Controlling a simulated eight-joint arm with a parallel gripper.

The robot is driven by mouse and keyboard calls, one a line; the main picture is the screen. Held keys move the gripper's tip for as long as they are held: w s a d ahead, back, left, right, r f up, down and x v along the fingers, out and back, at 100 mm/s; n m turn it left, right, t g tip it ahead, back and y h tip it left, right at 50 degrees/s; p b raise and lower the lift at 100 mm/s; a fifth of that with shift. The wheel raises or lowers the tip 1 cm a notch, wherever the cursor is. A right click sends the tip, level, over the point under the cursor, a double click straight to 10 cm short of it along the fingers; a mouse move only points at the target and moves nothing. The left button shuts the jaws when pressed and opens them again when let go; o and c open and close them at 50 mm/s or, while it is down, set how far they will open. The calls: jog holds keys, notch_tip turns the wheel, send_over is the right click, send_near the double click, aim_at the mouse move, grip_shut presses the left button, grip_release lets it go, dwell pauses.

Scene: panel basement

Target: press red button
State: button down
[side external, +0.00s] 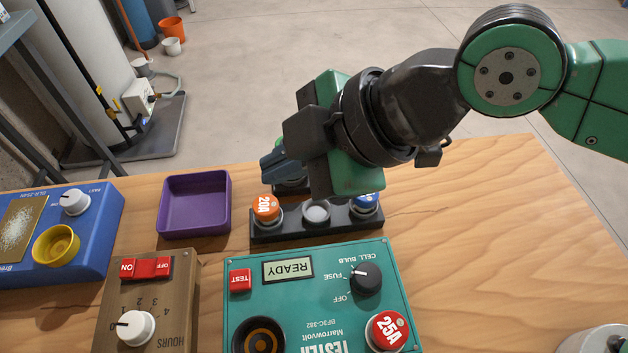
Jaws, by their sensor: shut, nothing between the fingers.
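A red square button marked TEST (240,279) sits at the upper left of the green tester (330,325). Another red part, a two-part switch marked ON and OFF (146,268), is on the brown timer box (182,310). A round red 25A piece (386,331) sits at the tester's lower right. My gripper (272,168) is shut and empty. It is above the far side of the black fuse rack (320,231), pointing left in the picture, beyond the tester and apart from the TEST button. Its wrist hides part of the rack.
The rack holds an orange 20A piece (266,208) and a blue piece (365,203). A purple tray (193,204) stands left of the rack. A blue device (95,240) with a yellow cup (56,245) is at far left.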

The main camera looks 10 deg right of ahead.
aim_at(248, 279)
jog(key=s+a+n+g+y, duration=0.1)
jog(key=s+a+n, duration=0.2)
jog(key=s+a, duration=0.1)
jog(key=shift+s+a+f, duration=0.15)
jog(key=shift+a+f, duration=0.1)
jog(key=shift+a, duration=0.45)
jog(key=shift+f, duration=4.4)
jog(key=shift+f, duration=0.1)
jog(key=shift+f, duration=0.35)
jog(key=shift+f, duration=0.45)
jog(key=shift+r, duration=0.9)
